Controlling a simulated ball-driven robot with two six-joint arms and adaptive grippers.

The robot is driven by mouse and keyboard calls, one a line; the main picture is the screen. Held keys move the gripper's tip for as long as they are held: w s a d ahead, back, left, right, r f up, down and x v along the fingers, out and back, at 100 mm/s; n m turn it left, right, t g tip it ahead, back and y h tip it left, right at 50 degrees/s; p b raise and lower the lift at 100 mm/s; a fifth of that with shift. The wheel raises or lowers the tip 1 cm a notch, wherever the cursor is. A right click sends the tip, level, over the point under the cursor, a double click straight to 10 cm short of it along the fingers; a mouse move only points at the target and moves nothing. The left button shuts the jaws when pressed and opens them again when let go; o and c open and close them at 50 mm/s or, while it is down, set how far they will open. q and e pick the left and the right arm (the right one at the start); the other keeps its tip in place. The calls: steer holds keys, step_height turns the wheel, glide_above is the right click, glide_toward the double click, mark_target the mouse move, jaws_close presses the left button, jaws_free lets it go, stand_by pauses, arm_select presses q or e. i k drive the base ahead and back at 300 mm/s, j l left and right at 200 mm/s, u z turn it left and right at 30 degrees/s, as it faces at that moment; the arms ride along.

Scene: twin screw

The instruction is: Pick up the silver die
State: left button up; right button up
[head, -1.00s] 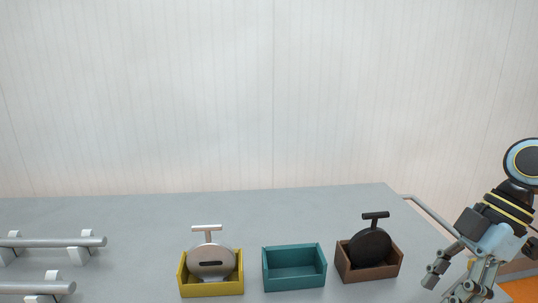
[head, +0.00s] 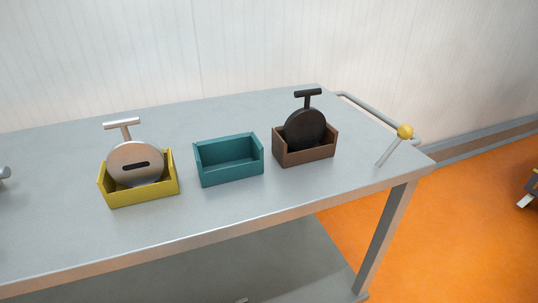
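The silver die (head: 135,163) is a round disc with a dark slot and a T-shaped handle on top. It stands upright in the yellow box (head: 145,196) at the left of the table in the head view. Neither of my grippers shows in the head view now.
A teal box (head: 229,172) stands empty in the middle. A black die (head: 305,130) with a T-handle stands in a brown box (head: 306,157). A yellow-knobbed lever (head: 405,132) rises near the right end of the grey table (head: 60,230). The tabletop before the boxes is clear.

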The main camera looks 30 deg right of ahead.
mark_target(133, 163)
steer(key=l+u, duration=0.1)
steer(key=l, duration=1.05)
steer(key=l+u, duration=0.1)
steer(key=l, duration=1)
steer(key=k+l, duration=0.15)
steer(key=l, duration=0.95)
steer(key=l+u, duration=0.3)
steer(key=u, duration=1.25)
steer(key=i+j, duration=0.05)
